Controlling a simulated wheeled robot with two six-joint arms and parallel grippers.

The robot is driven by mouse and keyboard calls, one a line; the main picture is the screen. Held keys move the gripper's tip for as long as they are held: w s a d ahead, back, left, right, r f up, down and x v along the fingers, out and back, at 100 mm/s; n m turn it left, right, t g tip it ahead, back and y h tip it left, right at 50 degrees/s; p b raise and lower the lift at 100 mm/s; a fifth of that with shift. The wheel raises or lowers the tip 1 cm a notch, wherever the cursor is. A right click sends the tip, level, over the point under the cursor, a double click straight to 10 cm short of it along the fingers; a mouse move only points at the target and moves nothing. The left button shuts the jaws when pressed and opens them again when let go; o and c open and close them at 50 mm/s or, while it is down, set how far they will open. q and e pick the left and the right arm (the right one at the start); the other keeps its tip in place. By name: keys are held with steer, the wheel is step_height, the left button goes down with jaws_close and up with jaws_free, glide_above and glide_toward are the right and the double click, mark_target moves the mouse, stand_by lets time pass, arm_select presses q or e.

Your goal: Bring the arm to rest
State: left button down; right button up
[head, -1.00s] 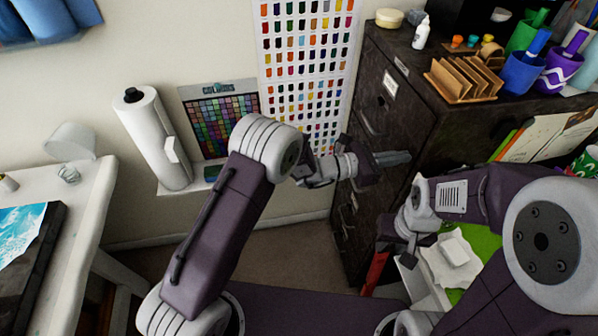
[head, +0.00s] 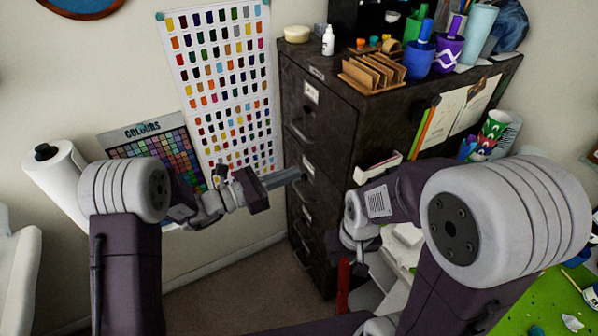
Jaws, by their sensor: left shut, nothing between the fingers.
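My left gripper (head: 285,178) is held out at mid-height in front of the dark filing cabinet (head: 318,150). Its fingers are together, point right and hold nothing. My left arm comes in from the left and is bent at the elbow. My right gripper (head: 352,245) hangs low, right of the left one, beneath my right forearm. Its fingers are not clearly visible, so I cannot tell whether it is open or shut. A narrow red thing (head: 343,285) shows just below it; I cannot tell whether the gripper touches it.
The cabinet top carries a wooden rack (head: 372,73), a white bottle (head: 328,40) and coloured cups (head: 418,60). A colour chart (head: 220,85) hangs on the wall, with a white roll (head: 60,175) to the left. A green mat (head: 540,305) lies at lower right. Floor (head: 235,290) shows below the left gripper.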

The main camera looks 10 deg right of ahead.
arm_select(q)
step_height(320, 180, up, 6)
steer(key=s+m, duration=0.1)
steer(key=m, duration=0.1)
steer(key=s+a+f+m+g+y, duration=0.3)
steer(key=s+f+m, duration=0.1)
steer(key=s, duration=0.4)
steer(key=s+a+f+m+g+y, duration=0.3)
steer(key=s+f+m+g, duration=0.1)
steer(key=s, duration=0.4)
steer(key=s+a+f+m+y, duration=0.5)
steer(key=a+f+y, duration=0.2)
steer(key=a, duration=0.4)
steer(key=w+a+f+m+t+y, duration=0.2)
steer(key=w+a+f+m+y, duration=0.1)
steer(key=a+m, duration=0.3)
steer(key=shift+w+a+t+y, duration=0.15)
steer(key=shift+a+t+y, duration=0.25)
steer(key=shift+a, duration=0.95)
